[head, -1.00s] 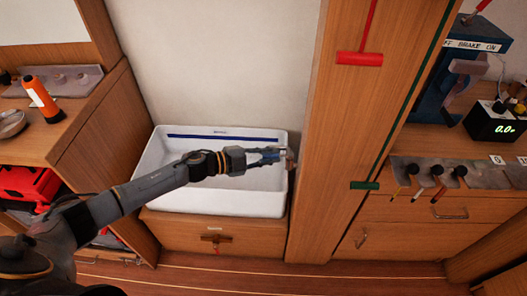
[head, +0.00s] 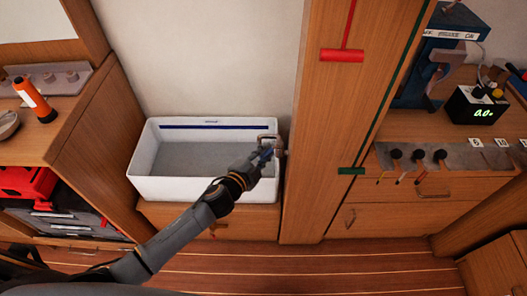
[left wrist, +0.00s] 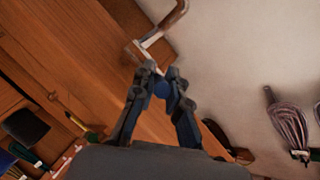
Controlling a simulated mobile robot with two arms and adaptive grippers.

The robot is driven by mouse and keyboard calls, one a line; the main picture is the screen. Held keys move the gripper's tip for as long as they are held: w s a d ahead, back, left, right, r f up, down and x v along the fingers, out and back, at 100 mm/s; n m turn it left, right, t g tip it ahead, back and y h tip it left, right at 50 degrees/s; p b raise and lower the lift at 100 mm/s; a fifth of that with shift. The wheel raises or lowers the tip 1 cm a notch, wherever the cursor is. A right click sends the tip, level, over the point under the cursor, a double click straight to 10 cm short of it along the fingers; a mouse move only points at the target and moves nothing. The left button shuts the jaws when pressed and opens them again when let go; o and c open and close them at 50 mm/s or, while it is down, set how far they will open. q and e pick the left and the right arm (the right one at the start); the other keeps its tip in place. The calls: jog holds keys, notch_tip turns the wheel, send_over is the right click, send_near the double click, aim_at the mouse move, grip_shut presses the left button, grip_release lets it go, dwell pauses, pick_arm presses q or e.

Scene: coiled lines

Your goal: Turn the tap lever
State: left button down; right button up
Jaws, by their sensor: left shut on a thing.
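The white sink (head: 160,188) stands against the back wall, and the small metal tap (head: 268,137) is at its right end by the wooden post. My left gripper (head: 265,152) reaches over the right part of the sink to the tap. In the left wrist view its fingertips (left wrist: 162,72) are close together at the end of the pale metal tap lever (left wrist: 148,41), and they are shut on it. A brownish bent pipe of the tap (left wrist: 176,14) rises beyond. The fingers hide the gripped end of the lever. My right gripper is not in view.
A wooden post (head: 315,120) with a red bar (head: 341,55) stands just right of the tap. A counter on the right holds a digital display box (head: 478,106) and a hook rail (head: 440,157). The floor in front is clear.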

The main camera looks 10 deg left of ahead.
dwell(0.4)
pick_arm(q)
jog(key=c, duration=1.3)
grip_release()
jog(key=shift+c, duration=0.2)
jog(key=shift+s, duration=0.1)
jog(key=v, duration=1.2)
jog(key=shift+d, duration=0.15)
